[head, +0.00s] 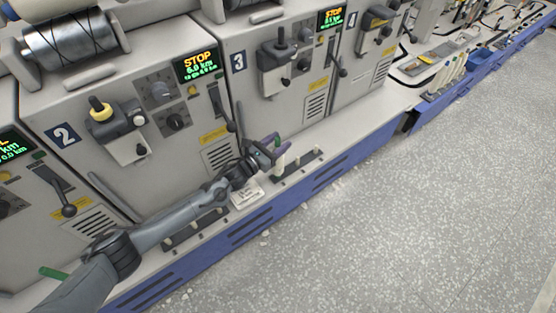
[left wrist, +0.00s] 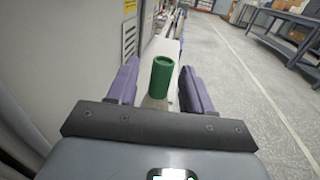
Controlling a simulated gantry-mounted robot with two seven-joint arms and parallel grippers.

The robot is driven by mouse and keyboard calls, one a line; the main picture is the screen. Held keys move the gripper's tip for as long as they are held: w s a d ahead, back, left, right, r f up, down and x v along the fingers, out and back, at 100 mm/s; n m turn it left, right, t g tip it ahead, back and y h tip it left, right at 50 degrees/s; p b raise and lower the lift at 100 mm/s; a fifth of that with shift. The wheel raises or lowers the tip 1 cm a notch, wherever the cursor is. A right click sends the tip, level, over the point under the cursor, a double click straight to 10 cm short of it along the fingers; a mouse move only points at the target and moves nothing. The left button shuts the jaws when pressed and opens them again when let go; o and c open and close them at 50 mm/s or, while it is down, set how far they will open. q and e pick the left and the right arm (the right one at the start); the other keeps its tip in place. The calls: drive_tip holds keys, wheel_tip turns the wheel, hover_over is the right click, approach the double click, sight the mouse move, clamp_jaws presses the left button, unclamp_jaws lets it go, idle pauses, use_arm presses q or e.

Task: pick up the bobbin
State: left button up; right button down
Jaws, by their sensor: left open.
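A bobbin with a green top (left wrist: 162,77) shows between the two purple fingers of my left gripper (left wrist: 159,86) in the left wrist view. The fingers are open, with a gap visible on each side of the bobbin. In the head view my left gripper (head: 274,146) is at the machine's low front ledge, beside bobbin number 3's panel. A pale, upright bobbin body (head: 279,165) shows just below its fingers; its top is partly hidden by them. My right gripper is not in view.
The ledge (head: 345,133) runs along the machine front above a blue base (head: 330,172). Slotted trays (head: 300,165) and a white label (head: 246,192) lie on it. Panels with levers stand close behind. A green piece (head: 53,272) is at lower left. The grey floor (head: 420,220) is clear.

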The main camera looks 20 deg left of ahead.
use_arm(q)
drive_tip(key=shift+s+a, duration=0.1)
drive_tip(key=shift+c, duration=0.6)
clamp_jaws()
drive_tip(key=shift+r, duration=0.1)
